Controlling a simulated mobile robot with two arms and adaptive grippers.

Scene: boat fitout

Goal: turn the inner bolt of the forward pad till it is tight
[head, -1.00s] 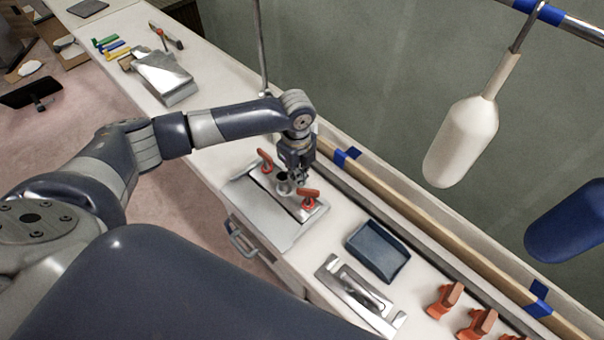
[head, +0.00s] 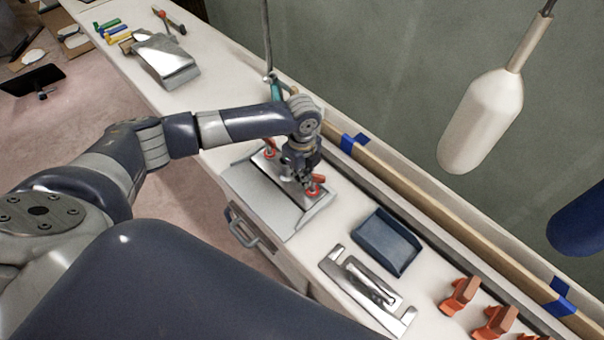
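A grey metal plate assembly (head: 262,197), which looks like the pad, lies on the white bench top. Two red-handled parts stand on it, one at its far end (head: 268,152) and one at its right (head: 316,184). My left gripper (head: 300,181) points down over the plate between these red parts, close to the right one. Its fingers are small and dark here, so I cannot tell whether they are open or touch anything. The bolts cannot be made out; the gripper covers that spot. My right gripper is not in view.
A dark blue tray (head: 388,243), a shiny metal plate (head: 350,283) and several orange clamps (head: 460,296) lie to the right. A wooden rail (head: 420,216) runs along the bench's far edge. A white fender (head: 482,122) hangs beyond. A metal block (head: 165,62) sits further left.

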